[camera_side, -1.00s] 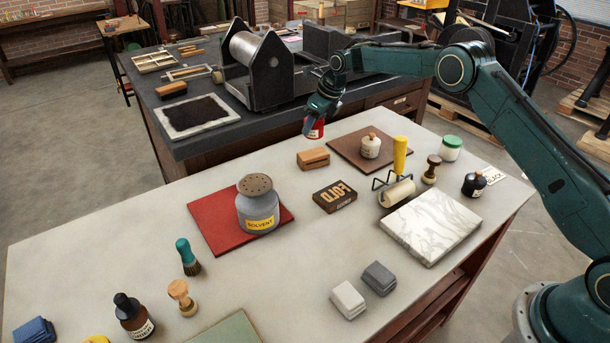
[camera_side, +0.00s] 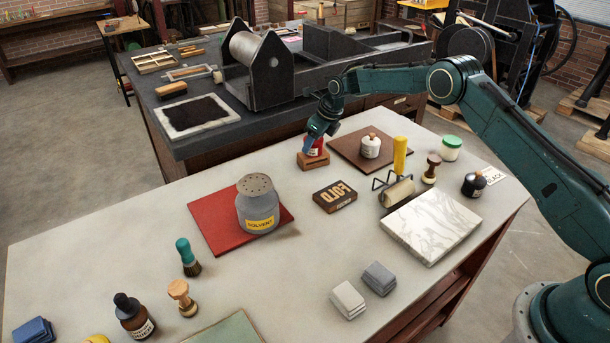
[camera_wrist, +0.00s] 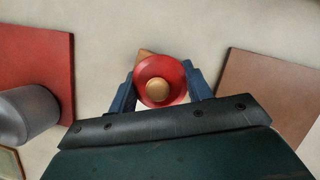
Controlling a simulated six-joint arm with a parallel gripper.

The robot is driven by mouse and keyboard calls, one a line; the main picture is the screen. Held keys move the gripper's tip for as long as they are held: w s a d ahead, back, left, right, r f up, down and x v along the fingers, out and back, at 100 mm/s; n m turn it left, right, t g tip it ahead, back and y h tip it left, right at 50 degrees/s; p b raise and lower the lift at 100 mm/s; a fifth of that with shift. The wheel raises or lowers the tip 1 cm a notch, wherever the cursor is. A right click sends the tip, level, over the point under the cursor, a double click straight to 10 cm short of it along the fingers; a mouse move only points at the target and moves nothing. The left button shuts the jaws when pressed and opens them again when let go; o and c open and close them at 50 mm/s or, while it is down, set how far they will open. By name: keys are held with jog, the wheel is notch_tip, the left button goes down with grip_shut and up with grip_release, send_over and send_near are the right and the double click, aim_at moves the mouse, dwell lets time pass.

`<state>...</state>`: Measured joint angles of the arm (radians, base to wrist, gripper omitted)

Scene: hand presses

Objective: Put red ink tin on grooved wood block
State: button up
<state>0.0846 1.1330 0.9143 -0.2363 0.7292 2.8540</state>
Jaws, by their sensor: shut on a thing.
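The red ink tin (camera_side: 316,147) is held in my gripper (camera_side: 310,148), directly over the grooved wood block (camera_side: 313,161). In the side view the tin's bottom is at the block's top; I cannot tell whether it rests on it or hovers just above. In the wrist view the round red tin (camera_wrist: 161,81) with a tan knob sits between my two blue fingers (camera_wrist: 160,88), which close on its sides. Only a small corner of the wood block (camera_wrist: 145,54) shows behind the tin; the rest is hidden.
A brown board (camera_side: 350,158) with a white bottle (camera_side: 370,146) lies just right of the block. A FOLD type block (camera_side: 335,195) lies in front. The grey solvent can (camera_side: 257,205) stands on a red board (camera_side: 212,226) to the left. The roller (camera_side: 397,190) stands further right.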

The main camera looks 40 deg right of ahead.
jog(key=shift+f, duration=0.1)
jog(key=o, duration=1.1)
jog(key=shift+o, duration=0.2)
jog(key=v, duration=1.2)
jog(key=shift+d, duration=0.1)
